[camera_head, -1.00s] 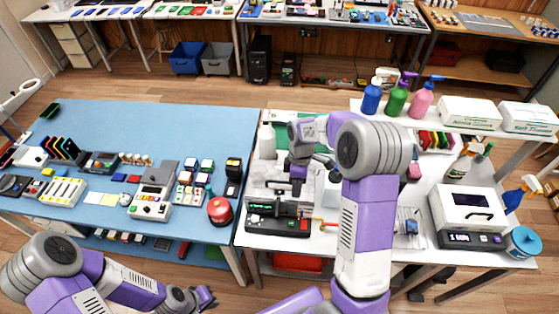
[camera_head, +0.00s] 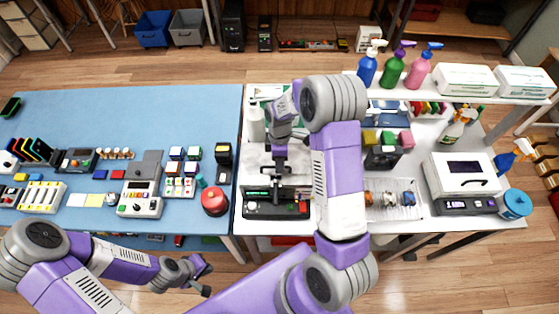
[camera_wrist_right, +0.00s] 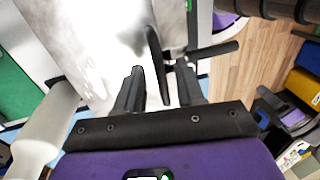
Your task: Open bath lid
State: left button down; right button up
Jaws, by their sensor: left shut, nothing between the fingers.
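The bath (camera_head: 262,210) is a black-fronted unit with a green display, at the left end of the white table. Its pale shiny lid (camera_head: 258,160) lies behind the front panel and looks closed. My right gripper (camera_head: 280,172) points down over the lid. In the right wrist view the fingers (camera_wrist_right: 162,85) stand apart, with a dark upright handle (camera_wrist_right: 154,55) between them. I cannot tell whether either finger touches it. My right arm hides part of the bath's right side. My left gripper (camera_head: 203,277) is shut and empty, low in front of the blue table.
A white machine with a dark window (camera_head: 455,190) stands at the right. A red round object (camera_head: 214,202) sits on the blue table's edge.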

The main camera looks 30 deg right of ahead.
jog(key=shift+w+f, duration=0.1)
jog(key=shift+c, duration=0.3)
grip_shut()
